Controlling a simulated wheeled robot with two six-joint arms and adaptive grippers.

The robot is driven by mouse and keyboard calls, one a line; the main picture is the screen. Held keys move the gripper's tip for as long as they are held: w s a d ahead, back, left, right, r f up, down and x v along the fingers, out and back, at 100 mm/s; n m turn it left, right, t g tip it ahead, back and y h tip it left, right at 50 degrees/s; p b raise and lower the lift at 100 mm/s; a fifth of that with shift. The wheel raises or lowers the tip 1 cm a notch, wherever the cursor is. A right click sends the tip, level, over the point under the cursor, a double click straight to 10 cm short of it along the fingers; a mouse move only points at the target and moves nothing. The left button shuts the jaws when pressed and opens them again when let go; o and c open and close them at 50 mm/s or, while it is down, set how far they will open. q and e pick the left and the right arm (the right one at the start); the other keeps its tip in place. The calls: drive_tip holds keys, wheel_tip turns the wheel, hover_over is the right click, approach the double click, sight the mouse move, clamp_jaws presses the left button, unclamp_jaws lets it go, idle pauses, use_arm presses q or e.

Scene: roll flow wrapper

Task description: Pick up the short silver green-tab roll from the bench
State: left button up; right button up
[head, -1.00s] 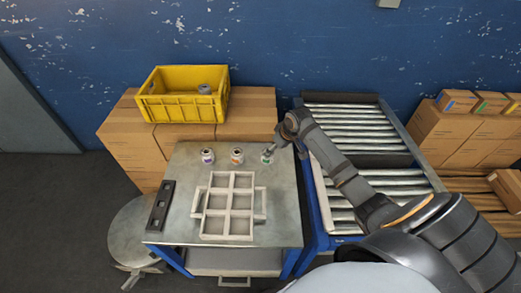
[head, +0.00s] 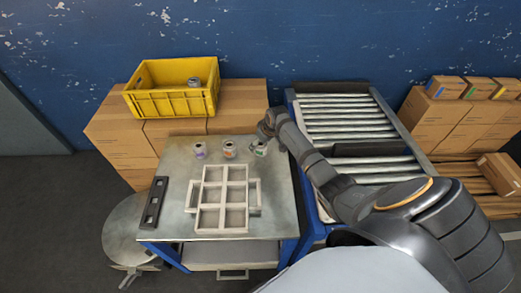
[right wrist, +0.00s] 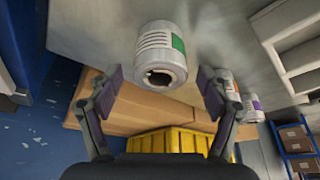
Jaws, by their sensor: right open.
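The short silver green-tab roll (head: 260,149) stands at the back right of the metal bench (head: 178,200). My right gripper (head: 264,141) is right at it in the head view and partly covers it. In the right wrist view the roll (right wrist: 161,55) shows its white label, green tab and dark core hole, between and just beyond the open fingertips (right wrist: 160,76). Neither finger visibly touches it. My left gripper is not in view.
An orange-tab roll (head: 229,150) and a purple-tab roll (head: 199,151) stand left of it. A pale divided tray (head: 222,207) and a black slotted bar (head: 155,203) lie on the bench. A yellow crate (head: 170,103) holding a roll sits behind. A roller conveyor (head: 340,120) is at right.

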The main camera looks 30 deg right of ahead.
drive_tip(key=shift+w+f, duration=0.15)
drive_tip(key=shift+f, duration=0.25)
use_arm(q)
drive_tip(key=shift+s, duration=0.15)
use_arm(e)
drive_tip(key=shift+r, duration=0.1)
drive_tip(key=c, duration=1.3)
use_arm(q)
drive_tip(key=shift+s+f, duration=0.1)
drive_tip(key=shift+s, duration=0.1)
use_arm(e)
drive_tip(key=shift+c, duration=0.2)
